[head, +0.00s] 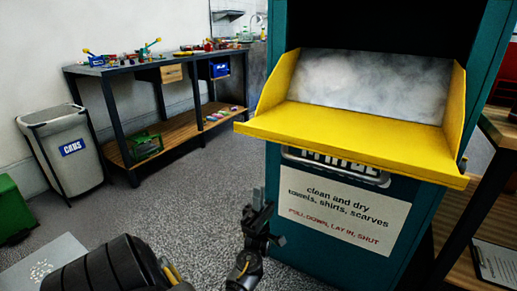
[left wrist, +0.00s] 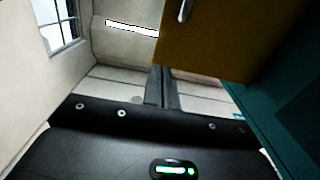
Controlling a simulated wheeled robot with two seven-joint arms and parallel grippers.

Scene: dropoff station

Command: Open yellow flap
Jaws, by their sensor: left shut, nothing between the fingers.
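The yellow flap (head: 350,136) on the teal dropoff bin (head: 279,190) is swung down and open, sticking out toward me with its side walls upright. A grey metal surface (head: 370,85) shows behind it. My left gripper (head: 258,198) is shut and empty, below the flap's left front corner, and looks apart from it. In the left wrist view the fingers (left wrist: 162,88) point up the picture, with the flap's shaded underside (left wrist: 225,40) and its handle (left wrist: 186,10) to the upper right. My right gripper is not in view.
A white label (head: 340,208) is on the bin front below the flap. A workbench (head: 160,68) with small tools and a grey CABS bin (head: 62,148) stand at the left. A wooden table (head: 495,205) with a clipboard (head: 498,262) is close on the right. Carpet between is clear.

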